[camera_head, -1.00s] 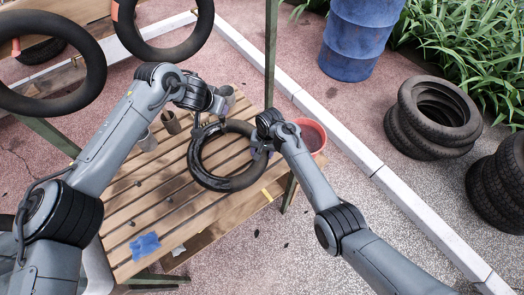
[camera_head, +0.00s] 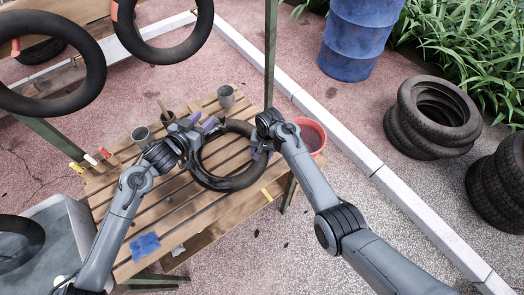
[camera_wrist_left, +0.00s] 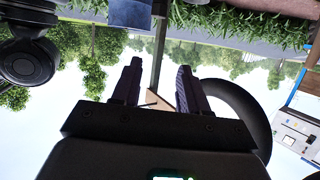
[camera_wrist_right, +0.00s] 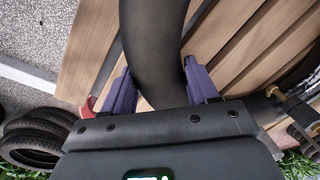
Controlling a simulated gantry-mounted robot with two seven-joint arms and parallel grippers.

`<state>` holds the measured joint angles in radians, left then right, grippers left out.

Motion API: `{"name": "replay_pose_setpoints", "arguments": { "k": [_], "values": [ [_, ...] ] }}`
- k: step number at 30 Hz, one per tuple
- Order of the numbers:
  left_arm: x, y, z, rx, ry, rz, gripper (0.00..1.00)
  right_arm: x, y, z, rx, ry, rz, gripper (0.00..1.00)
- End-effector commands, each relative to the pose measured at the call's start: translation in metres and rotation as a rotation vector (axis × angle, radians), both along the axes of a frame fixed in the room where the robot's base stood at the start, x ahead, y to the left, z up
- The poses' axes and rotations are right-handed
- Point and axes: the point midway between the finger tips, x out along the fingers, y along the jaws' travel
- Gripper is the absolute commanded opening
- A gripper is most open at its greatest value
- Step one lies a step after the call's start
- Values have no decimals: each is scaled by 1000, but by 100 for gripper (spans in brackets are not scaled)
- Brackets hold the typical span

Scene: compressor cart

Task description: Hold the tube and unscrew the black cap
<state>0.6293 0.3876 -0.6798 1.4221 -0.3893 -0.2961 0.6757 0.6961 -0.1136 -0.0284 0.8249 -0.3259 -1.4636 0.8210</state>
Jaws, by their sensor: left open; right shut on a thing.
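The black inner tube (camera_head: 225,183) is a ring over the slatted wooden table (camera_head: 140,215). My right gripper (camera_head: 262,148) is shut on its right side; the right wrist view shows the tube (camera_wrist_right: 152,45) between the purple fingers (camera_wrist_right: 158,82). My left gripper (camera_head: 208,124) is open at the tube's upper left. In the left wrist view its fingers (camera_wrist_left: 157,78) are apart, with part of the tube (camera_wrist_left: 243,105) to their right. A brass-coloured valve-like part (camera_wrist_right: 276,93) shows at the right of the right wrist view. I cannot make out the black cap clearly.
A red bucket (camera_head: 312,134) is right of the table. A blue cloth (camera_head: 145,244) lies at its front. A grey basin (camera_head: 60,235) is at left. Stacked tires (camera_head: 435,115) and a blue barrel (camera_head: 355,40) stand farther right.

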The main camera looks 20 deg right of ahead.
Motion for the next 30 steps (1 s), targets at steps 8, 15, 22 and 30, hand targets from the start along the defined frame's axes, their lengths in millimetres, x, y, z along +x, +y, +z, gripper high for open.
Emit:
{"name": "replay_pose_setpoints", "arguments": {
  "k": [8, 15, 22, 30],
  "values": [
    [-14, 3, -37, 5, 56, 5, 44, 0, 1, 0, 0, 1, 2, 16],
    [-3, -8, -46, 4, 62, 3, 44, 0, 1, 0, 0, 1, 3, 16],
    [18, -24, -56, 5, 62, 4, 44, 0, 1, 0, 0, 1, 3, 16],
    [39, -42, -67, 5, 62, 4, 44, 0, 1, 0, 0, 1, 3, 16]
  ]
}}
